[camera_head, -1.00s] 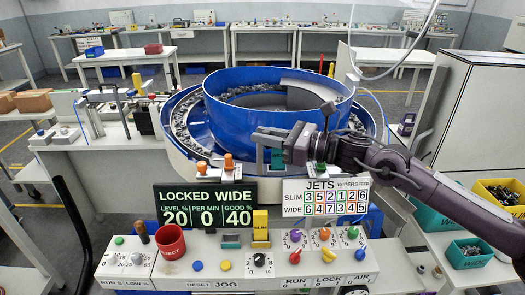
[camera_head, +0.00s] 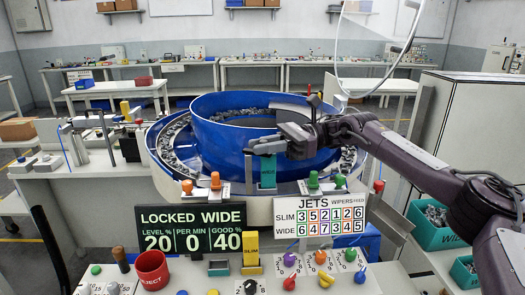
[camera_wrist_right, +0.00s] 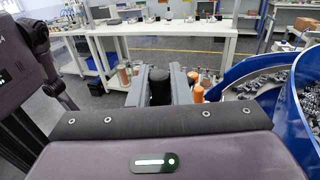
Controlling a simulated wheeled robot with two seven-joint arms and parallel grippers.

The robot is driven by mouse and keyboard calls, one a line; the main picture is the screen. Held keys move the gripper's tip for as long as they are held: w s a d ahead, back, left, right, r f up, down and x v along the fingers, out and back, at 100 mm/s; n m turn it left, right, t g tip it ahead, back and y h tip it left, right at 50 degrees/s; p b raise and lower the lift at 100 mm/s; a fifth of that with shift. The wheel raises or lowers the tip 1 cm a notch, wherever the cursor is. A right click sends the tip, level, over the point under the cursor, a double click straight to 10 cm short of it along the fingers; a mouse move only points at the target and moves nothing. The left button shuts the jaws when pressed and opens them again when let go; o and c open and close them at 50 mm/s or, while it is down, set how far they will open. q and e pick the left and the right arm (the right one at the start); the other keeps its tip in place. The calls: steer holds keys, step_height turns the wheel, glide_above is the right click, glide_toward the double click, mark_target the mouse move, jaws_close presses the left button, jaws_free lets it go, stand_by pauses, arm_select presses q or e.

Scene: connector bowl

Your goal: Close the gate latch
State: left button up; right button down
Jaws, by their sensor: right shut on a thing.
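My right gripper (camera_head: 266,146) is in front of the blue bowl (camera_head: 222,140), just above an upright teal block marked WIDE (camera_head: 267,174). In the right wrist view my right gripper (camera_wrist_right: 160,88) is shut on a dark round-topped piece (camera_wrist_right: 160,84) between its fingers. Whether this piece is the latch or part of the teal block I cannot tell. The latch is not clearly recognisable. The display board (camera_head: 191,230) reads LOCKED WIDE. My left gripper is not in view.
Orange knobs (camera_head: 216,181) stand left of the teal block, and green knobs (camera_head: 314,181) stand to its right. A yellow SLIM block (camera_head: 251,250) stands on the front panel beside a red cup (camera_head: 152,267). The JETS board (camera_head: 320,221) is below the green knobs.

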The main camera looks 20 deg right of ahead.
steer(key=shift+w+d+n+g, duration=0.1)
steer(key=shift+n+g, duration=0.4)
steer(key=shift+g, duration=0.3)
steer(key=c, duration=1.4)
jaws_free()
steer(key=shift+d+b, duration=0.1)
steer(key=shift+b, duration=0.2)
steer(key=d, duration=0.2)
steer(key=d+b, duration=0.1)
steer(key=d, duration=0.2)
steer(key=w+d, duration=0.1)
steer(key=d, duration=0.1)
steer(key=shift+d+b, duration=0.25)
steer(key=shift+b, duration=0.05)
